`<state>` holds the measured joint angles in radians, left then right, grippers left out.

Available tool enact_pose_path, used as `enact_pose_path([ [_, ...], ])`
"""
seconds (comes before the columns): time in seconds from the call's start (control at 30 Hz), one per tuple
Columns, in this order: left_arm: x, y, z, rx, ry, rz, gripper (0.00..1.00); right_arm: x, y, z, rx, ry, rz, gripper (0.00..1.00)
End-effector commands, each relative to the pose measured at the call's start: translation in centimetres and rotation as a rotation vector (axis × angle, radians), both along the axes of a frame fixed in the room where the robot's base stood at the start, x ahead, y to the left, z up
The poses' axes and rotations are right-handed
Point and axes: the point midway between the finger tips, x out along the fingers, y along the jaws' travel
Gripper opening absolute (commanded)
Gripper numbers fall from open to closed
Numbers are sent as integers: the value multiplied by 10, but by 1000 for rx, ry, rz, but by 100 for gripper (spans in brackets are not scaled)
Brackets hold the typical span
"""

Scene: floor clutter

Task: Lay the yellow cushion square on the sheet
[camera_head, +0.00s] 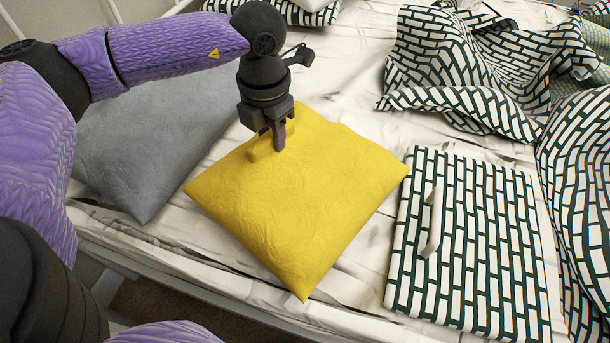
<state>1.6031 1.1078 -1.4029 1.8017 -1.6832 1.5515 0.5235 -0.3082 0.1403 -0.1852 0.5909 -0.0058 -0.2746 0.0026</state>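The yellow cushion (310,205) lies turned like a diamond over the pale sheet (370,268), one corner pointing to the bed's front edge. A small yellow handle (258,149) stands up from its upper left part. My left gripper (278,142) points down at this handle from above, its fingers close together and seemingly shut on it. The fingers hide part of the handle. I cannot tell whether the cushion is slightly raised or resting fully on the sheet. My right gripper is not in view.
A grey cushion (150,135) lies at the left, beside the yellow one. A green-and-white brick-patterned cushion (480,250) with a white handle (432,222) lies at the right. Crumpled patterned cloth (465,75) fills the upper right. A narrow strip of sheet shows between the cushions.

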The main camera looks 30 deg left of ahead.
Motion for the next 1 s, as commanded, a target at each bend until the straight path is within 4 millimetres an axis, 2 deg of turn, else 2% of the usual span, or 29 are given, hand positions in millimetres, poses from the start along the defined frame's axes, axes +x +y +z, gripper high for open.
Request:
enact_pose_path([
  [0.03, 0, 0, 0, 0, 0, 0, 11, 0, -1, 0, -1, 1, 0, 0],
  [0.1, 0, 0, 0, 0, 0, 0, 0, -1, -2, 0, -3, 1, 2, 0],
  [0.33, 0, 0, 4, 0, -2, 0, 0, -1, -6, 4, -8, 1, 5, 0],
  [0.9, 0, 0, 69, -1, -5, 0, 0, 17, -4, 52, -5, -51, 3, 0],
  [1.0, 0, 0, 73, 0, -3, 0, 0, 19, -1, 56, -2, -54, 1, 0],
])
